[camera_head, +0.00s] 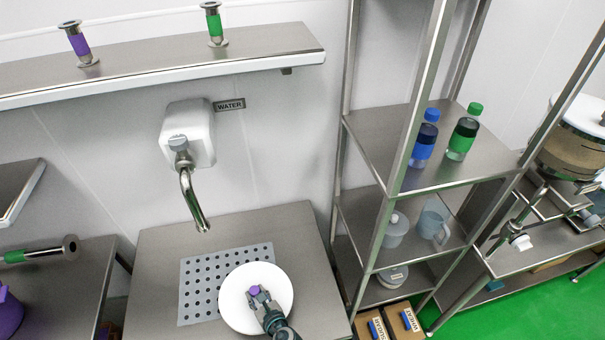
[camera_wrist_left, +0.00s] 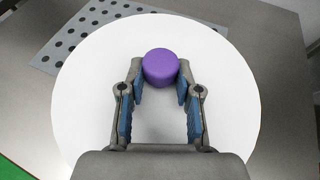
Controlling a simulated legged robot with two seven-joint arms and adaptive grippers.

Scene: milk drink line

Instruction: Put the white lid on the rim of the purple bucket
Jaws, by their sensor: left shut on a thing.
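The white lid (camera_head: 233,308) is a round disc with a purple knob (camera_head: 254,290) at its centre. In the head view it is over the steel table's perforated plate. My left gripper (camera_head: 258,297) is shut on the purple knob. The left wrist view shows the knob (camera_wrist_left: 160,68) between the two fingertips (camera_wrist_left: 160,82), with the lid (camera_wrist_left: 90,95) spread out beneath. I cannot tell whether the lid touches the table. A purple bucket (camera_head: 8,312) is partly visible at the left edge, with its rim mostly cut off. My right gripper is not seen.
A water tap (camera_head: 190,195) hangs above the perforated plate (camera_head: 200,275). A pipe with a green band (camera_head: 38,254) lies at the left, behind the bucket. A steel shelf rack (camera_head: 405,190) with bottles stands at the right.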

